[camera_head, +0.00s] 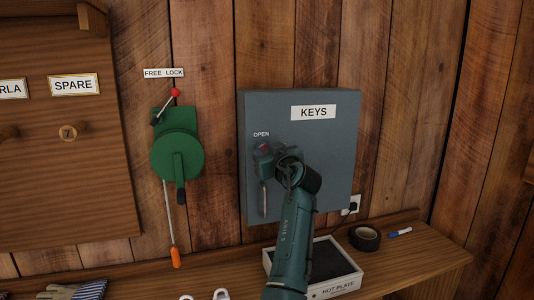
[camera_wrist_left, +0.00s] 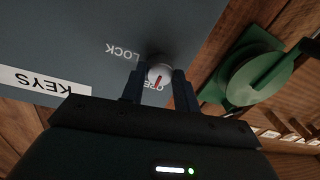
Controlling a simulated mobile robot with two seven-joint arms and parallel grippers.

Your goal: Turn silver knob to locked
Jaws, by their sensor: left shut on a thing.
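The silver knob (camera_wrist_left: 158,72) sits on the front of a grey box (camera_head: 340,165) labelled KEYS. It is round with a red pointer line, which lies toward the OPEN label (camera_head: 261,134). In the left wrist view the picture is upside down, and a LOCK label (camera_wrist_left: 123,51) shows near the knob. My left gripper (camera_wrist_left: 158,80) has its two dark fingers shut on the knob, one on each side. In the head view my left gripper (camera_head: 265,155) hides most of the knob and the LOCK label. My right gripper is in neither view.
A green lever device (camera_head: 177,150) hangs left of the box under a FREE LOCK sign. A wooden board (camera_head: 60,180) is at the left.

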